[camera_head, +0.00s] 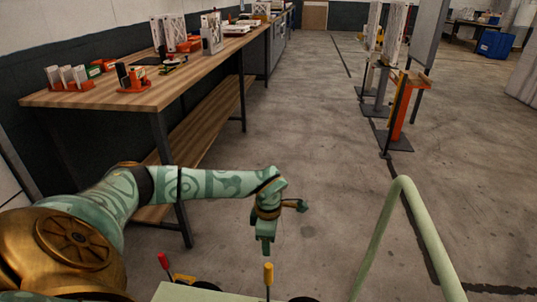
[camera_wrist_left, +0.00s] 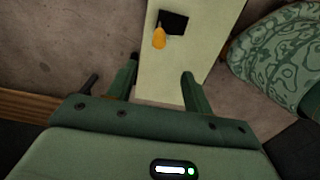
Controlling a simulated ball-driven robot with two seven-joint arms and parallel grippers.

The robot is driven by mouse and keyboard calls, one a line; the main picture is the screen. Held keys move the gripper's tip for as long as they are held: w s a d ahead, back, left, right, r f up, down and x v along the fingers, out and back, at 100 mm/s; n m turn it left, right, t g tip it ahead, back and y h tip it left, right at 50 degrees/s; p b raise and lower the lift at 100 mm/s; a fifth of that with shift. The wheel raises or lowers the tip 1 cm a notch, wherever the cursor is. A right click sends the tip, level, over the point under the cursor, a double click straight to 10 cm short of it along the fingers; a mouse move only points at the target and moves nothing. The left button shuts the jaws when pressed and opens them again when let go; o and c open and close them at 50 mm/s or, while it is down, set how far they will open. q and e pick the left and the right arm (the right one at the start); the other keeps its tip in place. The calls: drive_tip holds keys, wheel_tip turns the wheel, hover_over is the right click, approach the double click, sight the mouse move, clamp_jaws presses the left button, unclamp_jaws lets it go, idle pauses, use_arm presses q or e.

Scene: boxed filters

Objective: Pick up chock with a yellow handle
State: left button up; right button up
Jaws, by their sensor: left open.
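The chock with a yellow handle (camera_head: 268,273) stands at the bottom edge of the head view, on a pale green platform (camera_head: 205,293). Only its upright handle shows clearly there. In the left wrist view its yellow handle (camera_wrist_left: 160,37) and black base (camera_wrist_left: 175,21) show beyond the fingers, on the pale green surface. My left gripper (camera_head: 283,228) is in the air, higher than the platform and beyond the handle. Its two fingers are apart with nothing between them, also in the left wrist view (camera_wrist_left: 159,72). My right gripper is out of both views.
A red handle (camera_head: 163,261) and a yellow piece (camera_head: 184,278) stand left of the chock. A pale green tube rail (camera_head: 433,240) rises at the right. A wooden workbench (camera_head: 175,88) with red-holdered parts runs along the left. The floor in the middle is clear.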

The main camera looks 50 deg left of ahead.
sight(268, 265)
use_arm(q)
wheel_tip(268, 265, down, 11)
drive_tip(key=b, duration=0.4)
wheel_tip(268, 265, down, 4)
drive_tip(key=b, duration=0.2)
drive_tip(key=shift+r+b, duration=0.25)
drive_tip(key=shift+b, duration=0.15)
drive_tip(key=shift+w+f, duration=0.15)
drive_tip(key=shift+f, duration=0.4)
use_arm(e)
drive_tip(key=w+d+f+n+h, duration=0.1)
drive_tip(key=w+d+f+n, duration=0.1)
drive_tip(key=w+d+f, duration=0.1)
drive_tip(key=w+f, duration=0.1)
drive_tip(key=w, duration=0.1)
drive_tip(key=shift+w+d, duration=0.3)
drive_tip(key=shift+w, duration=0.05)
use_arm(q)
drive_tip(key=shift+a+r, duration=0.1)
clamp_jaws()
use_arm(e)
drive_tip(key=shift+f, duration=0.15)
